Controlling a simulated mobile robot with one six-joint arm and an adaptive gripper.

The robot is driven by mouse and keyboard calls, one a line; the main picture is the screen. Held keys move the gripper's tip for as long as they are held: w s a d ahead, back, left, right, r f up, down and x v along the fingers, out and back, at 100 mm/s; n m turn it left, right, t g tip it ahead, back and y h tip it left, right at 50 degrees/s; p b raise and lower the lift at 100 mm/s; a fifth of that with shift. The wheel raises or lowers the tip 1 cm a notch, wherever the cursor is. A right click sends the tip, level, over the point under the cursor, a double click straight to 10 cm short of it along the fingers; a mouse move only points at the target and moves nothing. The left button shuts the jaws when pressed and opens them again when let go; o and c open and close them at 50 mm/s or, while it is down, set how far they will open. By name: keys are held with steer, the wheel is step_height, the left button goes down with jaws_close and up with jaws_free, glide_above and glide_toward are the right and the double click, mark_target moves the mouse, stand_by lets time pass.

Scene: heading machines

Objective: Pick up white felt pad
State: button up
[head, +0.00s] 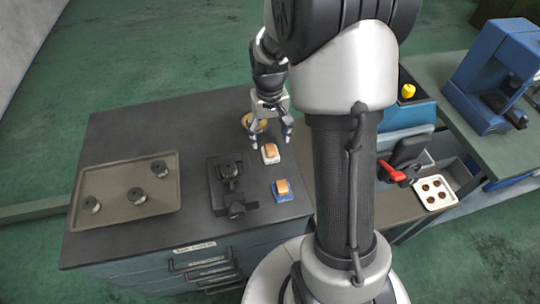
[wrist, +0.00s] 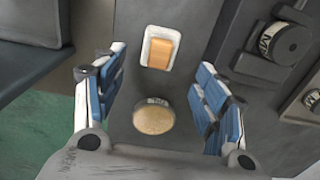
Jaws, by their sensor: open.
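A white piece (head: 271,160) with an orange-tan block (head: 270,150) on it lies on the dark bench top. I cannot tell if this white piece is the felt pad. In the wrist view the white piece (wrist: 147,50) is seen as a rounded rectangle around the block (wrist: 161,50), beyond the fingertips. My gripper (head: 268,130) is open and empty, pointing down just behind the white piece. In the wrist view its blue-padded fingers (wrist: 156,85) stand wide apart, with a round tan disc (wrist: 153,119) seen between them.
A blue piece with an orange block (head: 282,188) lies nearer the front. A black fixture (head: 229,185) stands to the left, then a tray (head: 105,175) with several dark round parts. A blue machine with a red handle (head: 391,172) stands right of my arm. The bench's back left is clear.

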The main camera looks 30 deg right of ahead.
mark_target(270, 148)
steer(key=f+b, duration=0.1)
steer(key=f, duration=0.1)
steer(key=f+b, duration=0.1)
steer(key=f, duration=0.3)
steer(key=shift+s+f+b, duration=0.25)
steer(key=shift+f+b, duration=0.15)
steer(key=shift+r, duration=0.1)
steer(key=shift+c, duration=0.4)
steer(key=c, duration=1)
